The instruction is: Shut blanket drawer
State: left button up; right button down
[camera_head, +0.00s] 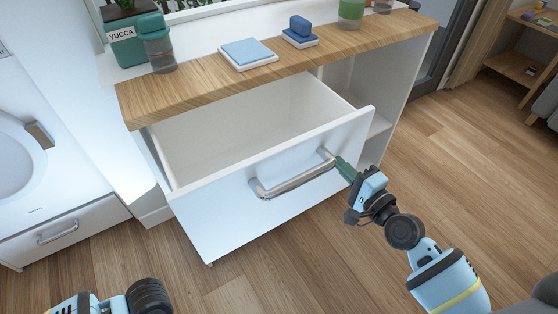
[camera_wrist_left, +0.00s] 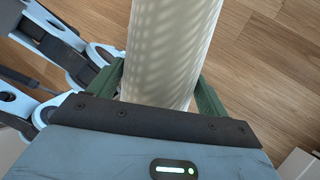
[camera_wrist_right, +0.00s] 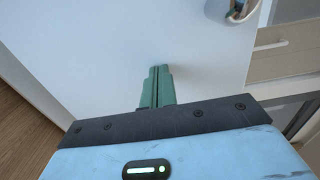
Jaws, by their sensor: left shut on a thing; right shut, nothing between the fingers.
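The white drawer (camera_head: 240,190) under the wooden counter is pulled well open, and its visible interior is empty. A metal bar handle (camera_head: 292,181) is on its front; part of it shows in the right wrist view (camera_wrist_right: 240,10). My right gripper (camera_head: 345,168) is shut and empty, its green fingertips (camera_wrist_right: 160,70) pointing at the drawer front right of the handle. I cannot tell whether they touch it. My left gripper (camera_wrist_left: 160,85) is shut on a pale, ribbed cylinder (camera_wrist_left: 168,50). That gripper's fingers and the cylinder are outside the head view.
The counter (camera_head: 200,83) holds a plant pot (camera_head: 127,48), a lidded jar (camera_head: 158,52), a blue-topped white block (camera_head: 248,54) and other small items. An appliance with a round door (camera_head: 15,160) stands left. Open shelving (camera_head: 372,100) is right of the drawer. Wooden floor lies in front.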

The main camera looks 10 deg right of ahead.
pick_arm(q)
jog(key=shift+g, duration=0.3)
jog(key=f+b, duration=0.4)
jog(key=f, duration=0.1)
jog(key=shift+w+a+f, duration=0.1)
jog(key=shift+w+a, duration=0.05)
jog(key=shift+a, duration=0.1)
jog(key=shift+w+f+b, duration=0.1)
jog(key=shift+b, duration=0.25)
jog(key=shift+w+a, duration=0.1)
pick_arm(e)
jog(key=x, duration=2)
jog(key=shift+r, duration=0.15)
jog(key=shift+d+r, duration=0.1)
jog(key=shift+r, duration=0.05)
